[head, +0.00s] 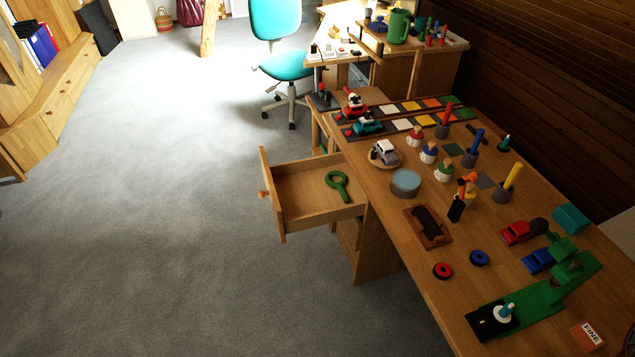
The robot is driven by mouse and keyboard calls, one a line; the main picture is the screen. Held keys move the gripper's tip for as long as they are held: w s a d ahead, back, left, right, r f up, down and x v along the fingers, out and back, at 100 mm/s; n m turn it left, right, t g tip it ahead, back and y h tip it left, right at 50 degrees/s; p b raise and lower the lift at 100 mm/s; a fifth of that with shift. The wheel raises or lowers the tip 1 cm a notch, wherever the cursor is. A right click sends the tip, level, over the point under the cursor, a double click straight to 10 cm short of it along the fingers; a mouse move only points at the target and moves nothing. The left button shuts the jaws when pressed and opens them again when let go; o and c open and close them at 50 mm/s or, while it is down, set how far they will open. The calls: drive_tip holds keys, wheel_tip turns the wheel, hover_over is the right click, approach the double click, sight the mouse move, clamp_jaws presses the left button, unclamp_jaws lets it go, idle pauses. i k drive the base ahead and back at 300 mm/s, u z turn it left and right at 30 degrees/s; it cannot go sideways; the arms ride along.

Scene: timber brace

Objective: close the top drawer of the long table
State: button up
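The long table (400,247) runs down the right side of the head view. Its top drawer (298,215) is pulled out from the table's left side, over the floor. The drawer front has a small round orange-brown knob (262,194) facing left. A green ring-shaped object with a handle (338,184) lies inside the drawer. My gripper is not in view.
Toys, cups and small tools cover the tabletop, including a grey-blue round tin (405,183). A teal swivel chair (284,64) stands beyond the drawer. A low wooden cabinet (52,100) is at the far left. The grey carpet (160,220) left of the drawer is clear.

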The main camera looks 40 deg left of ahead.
sight(300, 197)
drive_tip(key=z, duration=0.9)
drive_tip(key=k, duration=1.25)
drive_tip(key=u, duration=2.05)
drive_tip(key=i, duration=0.5)
drive_tip(key=u, duration=0.95)
drive_tip(key=i, duration=0.55)
drive_tip(key=z, duration=0.2)
